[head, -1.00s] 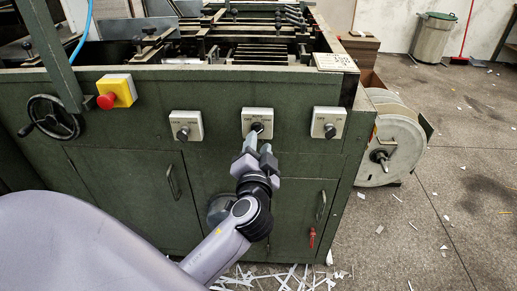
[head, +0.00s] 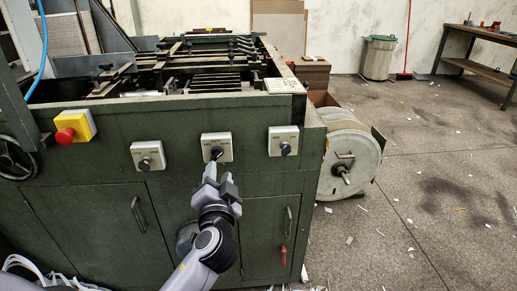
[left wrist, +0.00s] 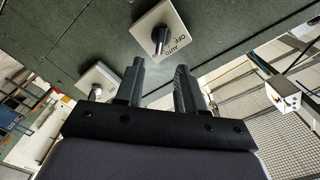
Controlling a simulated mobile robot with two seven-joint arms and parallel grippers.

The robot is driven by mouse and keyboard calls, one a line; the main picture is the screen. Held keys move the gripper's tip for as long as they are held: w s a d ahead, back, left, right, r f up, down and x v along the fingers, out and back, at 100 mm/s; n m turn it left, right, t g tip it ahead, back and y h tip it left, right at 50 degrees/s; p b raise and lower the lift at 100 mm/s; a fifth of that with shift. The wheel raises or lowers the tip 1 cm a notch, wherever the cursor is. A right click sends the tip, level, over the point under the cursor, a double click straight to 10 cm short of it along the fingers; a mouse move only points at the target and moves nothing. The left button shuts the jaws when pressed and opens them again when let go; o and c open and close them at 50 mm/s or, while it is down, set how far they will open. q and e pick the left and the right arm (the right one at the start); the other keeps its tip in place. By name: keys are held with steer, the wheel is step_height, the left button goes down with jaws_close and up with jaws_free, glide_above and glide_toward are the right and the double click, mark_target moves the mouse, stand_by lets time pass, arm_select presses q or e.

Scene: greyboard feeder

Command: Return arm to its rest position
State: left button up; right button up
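My left gripper (head: 218,174) is in front of the green machine, just below the middle switch (head: 216,147), a white plate with a black knob. In the left wrist view its two fingers (left wrist: 160,88) stand apart with nothing between them. The switch (left wrist: 175,30) lies beyond the fingertips there, with its knob pointing between the words OFF and AUTO. The knob and fingers look apart. My left arm reaches in from the bottom of the head view. My right gripper is not in view.
Similar switches sit at left (head: 148,155) and right (head: 284,140) on the panel. A red stop button on a yellow box (head: 75,127) and a handwheel (head: 14,158) are further left. A white reel (head: 350,160) stands right of the machine. Open floor with paper scraps lies beyond.

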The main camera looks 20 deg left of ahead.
arm_select(q)
steer(key=s+d+f+g+h+p, duration=0.2)
steer(key=s+d+f+h+p, duration=0.3)
steer(key=s, duration=0.5)
steer(key=s+d+f+g+h+p, duration=0.3)
steer(key=s+d+f+h+p, duration=0.2)
steer(key=s+f, duration=0.4)
steer(key=shift+s+d+f+n+h+p, duration=0.15)
steer(key=shift+s+f+n+h+p, duration=0.2)
steer(key=shift+s+h, duration=0.35)
steer(key=shift+s+r, duration=0.1)
